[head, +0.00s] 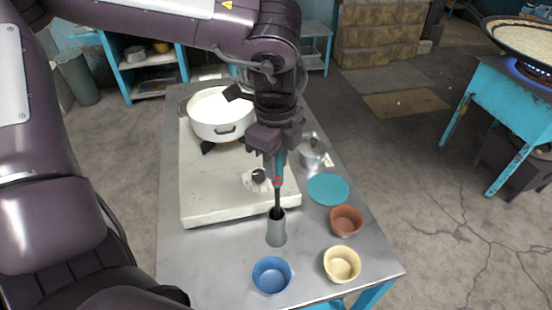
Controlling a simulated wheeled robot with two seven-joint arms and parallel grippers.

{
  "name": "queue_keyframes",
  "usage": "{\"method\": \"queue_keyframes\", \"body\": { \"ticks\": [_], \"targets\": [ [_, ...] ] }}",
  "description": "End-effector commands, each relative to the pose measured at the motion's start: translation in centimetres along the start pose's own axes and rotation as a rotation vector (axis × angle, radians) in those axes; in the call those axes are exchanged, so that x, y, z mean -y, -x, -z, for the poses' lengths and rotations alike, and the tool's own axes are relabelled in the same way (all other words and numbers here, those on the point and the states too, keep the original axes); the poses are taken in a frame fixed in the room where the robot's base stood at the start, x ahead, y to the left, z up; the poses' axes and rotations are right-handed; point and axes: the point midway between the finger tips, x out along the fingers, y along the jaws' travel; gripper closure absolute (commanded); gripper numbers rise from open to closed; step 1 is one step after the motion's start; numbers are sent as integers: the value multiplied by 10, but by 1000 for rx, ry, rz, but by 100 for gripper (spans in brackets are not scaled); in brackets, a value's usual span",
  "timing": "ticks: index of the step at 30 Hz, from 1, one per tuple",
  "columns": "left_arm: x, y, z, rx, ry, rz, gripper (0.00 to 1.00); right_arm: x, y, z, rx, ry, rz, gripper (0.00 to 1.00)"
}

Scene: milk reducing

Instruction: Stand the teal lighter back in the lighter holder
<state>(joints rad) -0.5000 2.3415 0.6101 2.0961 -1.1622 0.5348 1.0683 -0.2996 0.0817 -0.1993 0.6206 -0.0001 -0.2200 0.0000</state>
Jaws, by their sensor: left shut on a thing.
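The teal lighter (280,161) hangs upright, its teal handle uppermost, with a red band and a long dark shaft below. My left gripper (275,145) points down and is shut on the handle. The grey lighter holder (276,231) stands upright on the metal table (215,262). The lower end of the shaft meets the holder's mouth in the picture. I cannot tell how far it is inside. My right gripper is not in view.
A blue bowl (272,275), cream bowl (342,264), brown bowl (346,221) and teal disc (328,188) lie near the holder. Behind are the stove (205,189) with a white pot (218,130) of white liquid, and a small metal pot (312,155).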

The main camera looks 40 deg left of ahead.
Motion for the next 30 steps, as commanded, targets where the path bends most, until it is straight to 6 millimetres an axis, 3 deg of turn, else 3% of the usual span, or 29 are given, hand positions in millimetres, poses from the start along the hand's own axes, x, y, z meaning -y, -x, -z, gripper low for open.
{"method": "queue_keyframes", "body": {
  "ticks": [8,9,15,24,30],
  "targets": [
    [0,-1,0,0,0,1,98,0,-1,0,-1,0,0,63],
    [0,-1,0,0,0,1,74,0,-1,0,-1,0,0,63],
    [0,-1,0,0,-1,1,50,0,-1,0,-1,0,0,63],
    [0,2,0,0,-1,1,50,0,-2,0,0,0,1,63],
    [1,29,0,1,0,7,50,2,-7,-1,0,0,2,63]
  ]
}}
